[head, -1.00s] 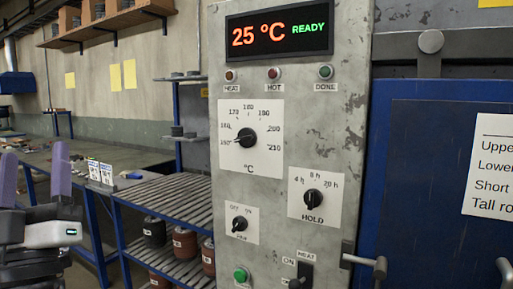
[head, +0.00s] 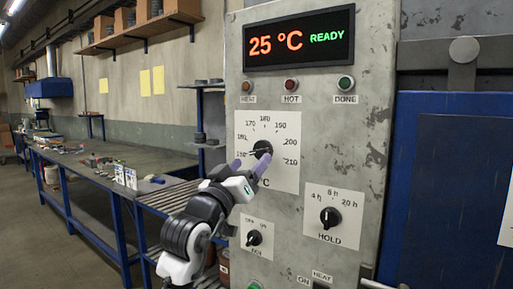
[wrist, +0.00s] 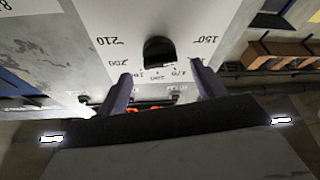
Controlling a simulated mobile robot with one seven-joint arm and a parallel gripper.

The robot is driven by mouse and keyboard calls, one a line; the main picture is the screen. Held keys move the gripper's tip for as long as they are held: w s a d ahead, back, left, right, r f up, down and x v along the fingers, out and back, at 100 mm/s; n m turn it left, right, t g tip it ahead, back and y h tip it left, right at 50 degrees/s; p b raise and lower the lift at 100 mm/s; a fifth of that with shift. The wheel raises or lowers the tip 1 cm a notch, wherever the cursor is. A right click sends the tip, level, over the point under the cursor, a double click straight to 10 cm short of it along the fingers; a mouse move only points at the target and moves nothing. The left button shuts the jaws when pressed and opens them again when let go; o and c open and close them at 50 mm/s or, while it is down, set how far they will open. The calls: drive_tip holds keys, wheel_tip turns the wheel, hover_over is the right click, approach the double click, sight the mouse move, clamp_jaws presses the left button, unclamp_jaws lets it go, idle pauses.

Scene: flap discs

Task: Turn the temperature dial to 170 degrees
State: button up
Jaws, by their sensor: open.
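The temperature dial (head: 262,149) is a black knob on a white scale plate (head: 284,180) marked from 150 to 210, on the grey control panel. In the wrist view the black knob (wrist: 160,50) lies between and just beyond the two open fingertips (wrist: 160,76). I see no clear contact. The display (head: 299,38) reads 25 °C READY.
The HOLD dial (head: 330,217) sits lower right, and another small dial (head: 254,238) lies below my gripper. Heat, hot and done lamps (head: 291,84) are above the scale. A blue door (head: 450,190) stands right; a workbench (head: 100,175) is at left.

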sight(257, 154)
drive_tip(key=shift+p+x, duration=0.55)
drive_tip(key=shift+x, duration=1.7)
drive_tip(key=shift+f, duration=0.1)
drive_tip(key=c, duration=1)
